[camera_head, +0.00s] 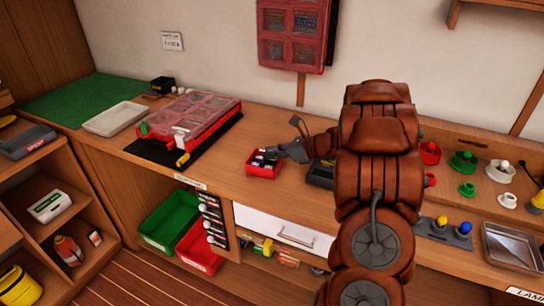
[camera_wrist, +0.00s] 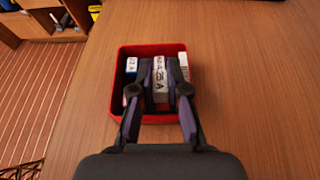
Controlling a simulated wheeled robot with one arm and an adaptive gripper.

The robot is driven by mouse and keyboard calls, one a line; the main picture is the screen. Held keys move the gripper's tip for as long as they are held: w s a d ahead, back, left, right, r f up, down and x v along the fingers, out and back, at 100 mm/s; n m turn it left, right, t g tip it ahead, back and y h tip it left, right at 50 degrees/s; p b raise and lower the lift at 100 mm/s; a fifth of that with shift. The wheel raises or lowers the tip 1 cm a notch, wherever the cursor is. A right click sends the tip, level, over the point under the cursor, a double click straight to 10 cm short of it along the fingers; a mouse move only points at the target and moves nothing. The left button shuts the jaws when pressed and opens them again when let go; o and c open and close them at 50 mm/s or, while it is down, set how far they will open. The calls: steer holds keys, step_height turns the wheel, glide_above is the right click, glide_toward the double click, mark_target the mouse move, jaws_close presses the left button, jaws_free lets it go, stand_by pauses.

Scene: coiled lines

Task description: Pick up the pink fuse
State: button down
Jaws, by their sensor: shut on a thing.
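A small red tray (camera_head: 262,171) stands on the wooden workbench, and it also shows in the wrist view (camera_wrist: 191,112). My gripper (camera_head: 272,154) reaches down into it from the right. In the wrist view, my gripper (camera_wrist: 160,85) is shut on the middle fuse (camera_wrist: 160,68), which has a white label that seems to read 25 A. A fuse with a blue and white label (camera_wrist: 131,66) is left of the fingers. Another white-labelled fuse (camera_wrist: 183,66) is to their right.
A red organiser case (camera_head: 205,112) on a black mat lies to the left, beside a grey tray (camera_head: 115,118). Bare bench surrounds the red tray in the wrist view.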

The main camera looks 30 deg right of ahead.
steer(key=shift+f, duration=0.9)
steer(key=shift+f, duration=0.35)
steer(key=c, duration=1.4)
jaws_free()
steer(key=shift+c, duration=0.2)
steer(key=shift+r, duration=0.2)
